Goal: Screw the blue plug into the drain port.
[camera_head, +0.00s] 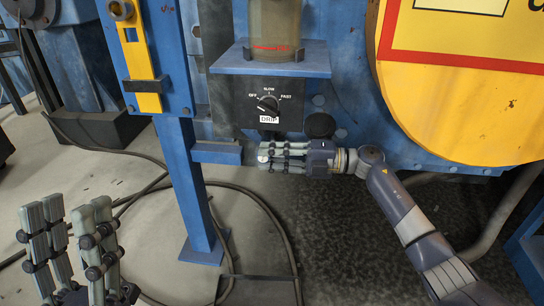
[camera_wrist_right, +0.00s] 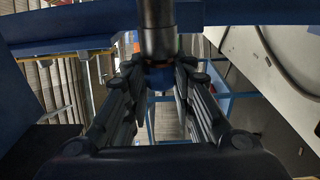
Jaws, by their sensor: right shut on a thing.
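My right gripper (camera_head: 268,157) reaches in from the right below the drip control box in the head view. In the right wrist view its fingers (camera_wrist_right: 158,85) close around a small blue piece, the blue plug (camera_wrist_right: 158,77). The plug sits directly under the lower end of a dark vertical pipe, the drain port (camera_wrist_right: 157,35). I cannot tell whether plug and port touch or how far the threads engage. In the head view the fingers hide the plug. My left gripper (camera_head: 70,225) is open and empty at the lower left, fingers pointing up.
The drip box (camera_head: 268,103) with its knob hangs just above my right gripper, under a blue shelf (camera_head: 271,60). A blue post (camera_head: 198,190) stands to the left. A large yellow disc (camera_head: 470,110) is at the right. Cables (camera_head: 140,160) lie on the floor.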

